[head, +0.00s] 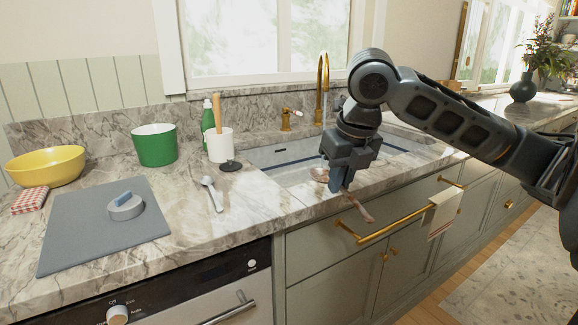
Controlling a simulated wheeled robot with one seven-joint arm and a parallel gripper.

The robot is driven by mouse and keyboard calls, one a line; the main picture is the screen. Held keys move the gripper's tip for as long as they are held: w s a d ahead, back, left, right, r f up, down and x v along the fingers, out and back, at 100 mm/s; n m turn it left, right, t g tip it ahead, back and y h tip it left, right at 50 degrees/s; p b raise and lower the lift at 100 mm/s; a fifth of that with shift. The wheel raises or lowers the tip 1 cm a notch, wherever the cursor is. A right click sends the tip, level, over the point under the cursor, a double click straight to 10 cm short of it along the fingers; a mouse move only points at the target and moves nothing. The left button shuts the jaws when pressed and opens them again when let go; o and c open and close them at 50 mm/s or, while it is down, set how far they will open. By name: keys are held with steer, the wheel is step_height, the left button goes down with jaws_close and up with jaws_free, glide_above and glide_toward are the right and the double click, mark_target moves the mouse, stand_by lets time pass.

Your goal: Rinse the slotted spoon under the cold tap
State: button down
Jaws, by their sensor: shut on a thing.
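My gripper (337,186) points down over the front edge of the sink (270,158). It is shut on a brownish spoon, which I take for the slotted spoon (357,208). Its head (319,174) lies left of the fingers over the basin, and its handle sticks out to the lower right past the counter edge. Slots cannot be made out. The gold tap (325,72) rises behind the sink. A thin pale line below its spout looks like running water, left of my wrist. A white lever with a reddish tip (296,112) stands left of the tap on a gold base.
A grey-white spoon (211,191) lies on the counter left of the sink. Behind it stand a white crock (220,148), green bottle (207,117) and green pot (155,150). A grey mat (85,240) and yellow bowl (45,168) are further left. A towel (443,214) hangs in front.

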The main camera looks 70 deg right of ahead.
steer(key=w+a+f+m+g, duration=0.2)
steer(key=w+a+f+m, duration=0.5)
steer(key=a+f+m, duration=0.2)
steer(key=w+a+f+m+g+y, duration=0.1)
steer(key=w+a+f+m+g, duration=0.1)
steer(key=w+a+f+m, duration=0.6)
steer(key=w+a+f+m+g+y, duration=0.1)
steer(key=w+a+f+m, duration=0.6)
steer(key=a+f, duration=1)
step_height(320, 180, down, 3)
steer(key=m, duration=0.2)
steer(key=shift+w+m+g, duration=0.3)
steer(key=shift+w+g, duration=0.05)
steer(key=shift+g, duration=0.05)
